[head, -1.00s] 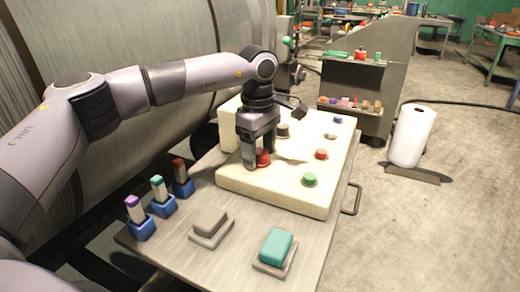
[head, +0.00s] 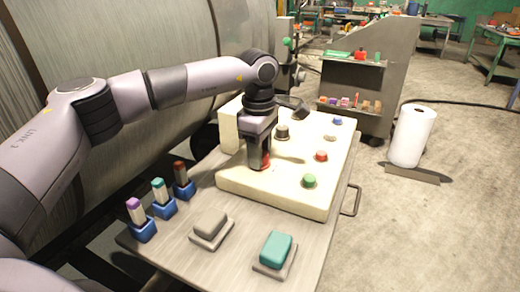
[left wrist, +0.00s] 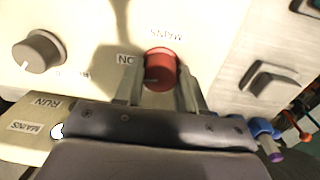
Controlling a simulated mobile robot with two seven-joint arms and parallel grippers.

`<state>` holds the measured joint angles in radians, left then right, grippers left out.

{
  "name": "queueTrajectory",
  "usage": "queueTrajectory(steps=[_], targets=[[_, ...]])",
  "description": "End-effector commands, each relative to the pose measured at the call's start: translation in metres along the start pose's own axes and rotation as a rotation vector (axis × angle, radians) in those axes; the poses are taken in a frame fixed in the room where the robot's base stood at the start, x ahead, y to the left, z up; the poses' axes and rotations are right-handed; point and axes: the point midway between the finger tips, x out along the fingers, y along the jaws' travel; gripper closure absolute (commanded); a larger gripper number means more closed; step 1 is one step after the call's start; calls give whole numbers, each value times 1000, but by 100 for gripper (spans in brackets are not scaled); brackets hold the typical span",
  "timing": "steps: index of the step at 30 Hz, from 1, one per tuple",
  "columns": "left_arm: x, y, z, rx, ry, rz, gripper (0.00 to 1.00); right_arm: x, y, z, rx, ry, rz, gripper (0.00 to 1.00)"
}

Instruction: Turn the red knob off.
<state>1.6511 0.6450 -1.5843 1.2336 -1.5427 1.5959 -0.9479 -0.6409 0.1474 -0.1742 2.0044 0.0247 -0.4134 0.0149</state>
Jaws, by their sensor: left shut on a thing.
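The red knob (left wrist: 161,66) sits on the cream panel (head: 240,182), beside labels reading MAINS and ON in the left wrist view. My left gripper (left wrist: 160,88) is shut on it, one finger on each side. In the head view the left gripper (head: 259,163) stands over the near left part of the panel, and only a sliver of the red knob (head: 267,161) shows beside the fingers. I cannot clearly tell which way the knob's mark points. My right gripper is not in view.
A dark knob (head: 282,131), a red button (head: 321,156), a green button (head: 309,181) and a blue button (head: 337,121) are also on the panel. A grey block (head: 210,224), a teal block (head: 276,247) and blue holders (head: 164,207) occupy the table's near side.

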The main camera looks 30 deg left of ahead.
Motion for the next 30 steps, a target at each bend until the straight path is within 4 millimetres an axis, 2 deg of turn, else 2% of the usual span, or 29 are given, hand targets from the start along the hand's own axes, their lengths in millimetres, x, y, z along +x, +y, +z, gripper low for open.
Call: queueTrajectory(steps=[30], targets=[[-2,0,2,-952,34,2,91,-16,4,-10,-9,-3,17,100]])
